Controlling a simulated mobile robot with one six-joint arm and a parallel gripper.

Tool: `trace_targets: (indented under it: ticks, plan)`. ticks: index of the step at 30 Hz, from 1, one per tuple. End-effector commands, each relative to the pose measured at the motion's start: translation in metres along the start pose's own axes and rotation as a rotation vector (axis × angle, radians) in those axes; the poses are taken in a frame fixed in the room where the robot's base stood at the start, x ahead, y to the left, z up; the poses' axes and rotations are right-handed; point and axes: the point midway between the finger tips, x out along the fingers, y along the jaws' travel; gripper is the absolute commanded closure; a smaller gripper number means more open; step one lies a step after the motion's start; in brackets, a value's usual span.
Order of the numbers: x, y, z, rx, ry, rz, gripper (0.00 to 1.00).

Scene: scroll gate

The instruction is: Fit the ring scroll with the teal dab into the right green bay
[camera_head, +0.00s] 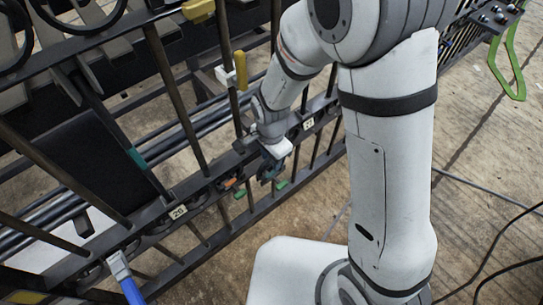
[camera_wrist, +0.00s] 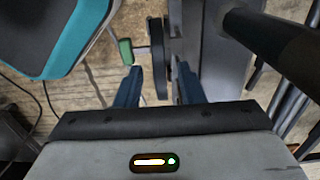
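My gripper (camera_head: 268,172) is at the gate's lower dark rail in the head view, beside a green tab (camera_head: 282,184). In the wrist view its two blue fingers (camera_wrist: 159,90) stand apart. A dark round part seen edge-on (camera_wrist: 157,60) lies between them, with gaps showing, so I do not see it gripped. A green tab (camera_wrist: 126,50) is joined to its left side by a short pin. A teal band (camera_head: 137,157) marks a dark bar on the left of the gate. I cannot tell which part is the ring scroll with the teal dab, nor which bay is the right green one.
Dark upright bars (camera_head: 175,85) cross the gate. The rail carries number plates (camera_head: 178,211), an orange piece (camera_head: 228,183) and another green tab (camera_head: 240,194). A yellow handle (camera_head: 240,70) rises behind. A green loop (camera_head: 510,60) hangs at right. Cables cross the floor at right.

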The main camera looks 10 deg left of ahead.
Motion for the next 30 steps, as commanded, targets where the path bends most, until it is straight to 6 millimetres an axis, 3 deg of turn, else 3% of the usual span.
trace_targets:
  ticks: [5,15,30]
  plan:
    - [-0.016,-0.001,0.0,0.0,0.001,-0.005,0.64]
    - [-0.07,0.0,0.0,0.0,0.001,-0.003,0.64]
    - [-0.078,0.001,0.001,0.0,0.0,0.0,0.64]
